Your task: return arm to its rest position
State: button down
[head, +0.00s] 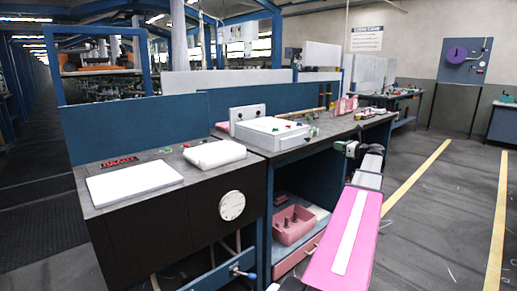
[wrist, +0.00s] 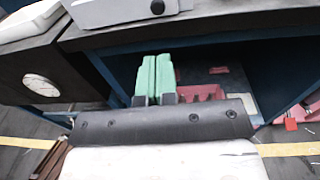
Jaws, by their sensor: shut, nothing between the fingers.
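My gripper (wrist: 157,76) shows in the wrist view with its two green fingers side by side and touching. It is shut with nothing between the fingers. In the head view my arm, with a pink and white link, reaches forward at the right of the workbench (head: 258,141). The gripper end (head: 341,147) is small there, in front of the bench's right part, and its fingers are hard to make out. In the wrist view the fingers point toward the open space under the bench top.
A white machine box (head: 272,132), a white pad (head: 214,153) and a flat white panel (head: 134,183) lie on the bench. A pink bin (head: 293,226) stands on the shelf below. Open floor (head: 425,215) with yellow lines (head: 415,178) lies to the right.

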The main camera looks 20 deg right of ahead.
jog(key=w+a+f+n+g, duration=0.1)
jog(key=a+f+n+g, duration=0.25)
jog(key=a+f, duration=0.5)
jog(key=a+f+n+g, duration=0.3)
jog(key=a+f+n, duration=0.25)
jog(key=a, duration=0.65)
jog(key=w+a+f+n+g, duration=0.1)
jog(key=a+f+n+g, duration=0.25)
jog(key=a+f, duration=0.55)
jog(key=s+a+f+n+g+h, duration=0.2)
jog(key=s+a+f+n, duration=0.2)
jog(key=a, duration=0.4)
jog(key=s+a+f+n+g+h, duration=0.2)
jog(key=s+a+f+n+h, duration=0.1)
jog(key=s+a+f+n, duration=0.2)
jog(key=s+a+f+n+g+h, duration=0.1)
jog(key=s+a+f+n, duration=0.3)
jog(key=s+a+n, duration=0.4)
jog(key=a+n+h, duration=0.1)
jog(key=a, duration=0.2)
jog(key=shift+f+g+h, duration=0.3)
jog(key=shift+g+h, duration=0.1)
